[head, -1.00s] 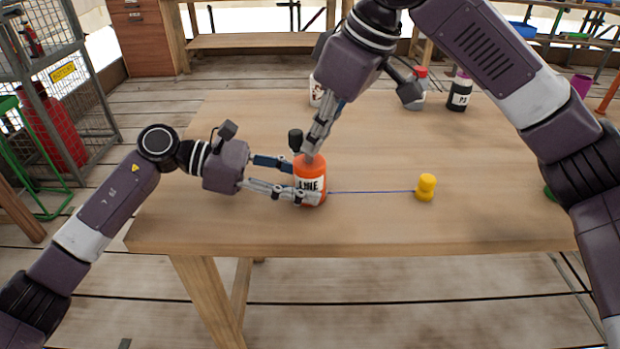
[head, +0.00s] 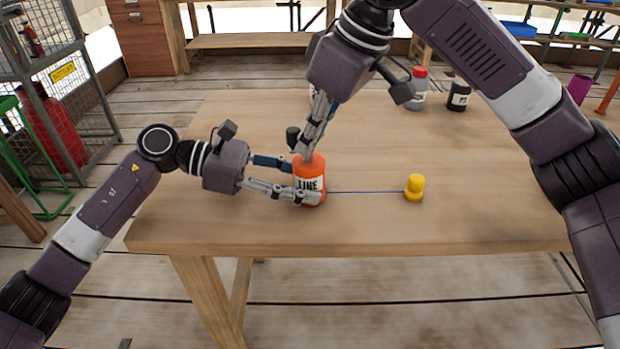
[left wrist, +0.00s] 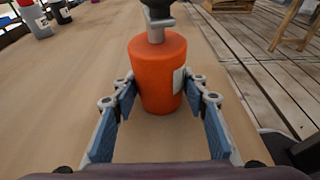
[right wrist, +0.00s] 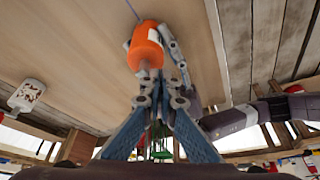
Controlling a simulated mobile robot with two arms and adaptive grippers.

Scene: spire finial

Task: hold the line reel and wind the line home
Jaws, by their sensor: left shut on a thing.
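The orange line reel (head: 311,172) stands upright on the table, with a white label reading LINE. My left gripper (head: 305,190) is shut around its body; the left wrist view shows a finger on each side of the reel (left wrist: 157,75). A grey crank with a dark knob (head: 292,134) is on top of the reel. My right gripper (head: 308,152) comes down from above to the crank beside the knob, fingertips drawn together; the contact is partly hidden. A thin blue line (head: 365,192) runs from the reel to a yellow bobbin-like piece (head: 414,188) on the table.
A grey bottle with a red cap (head: 417,90) and a black bottle (head: 459,95) stand at the back of the wooden table (head: 230,130). Another container is mostly hidden behind my right gripper. The table's front and right are clear.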

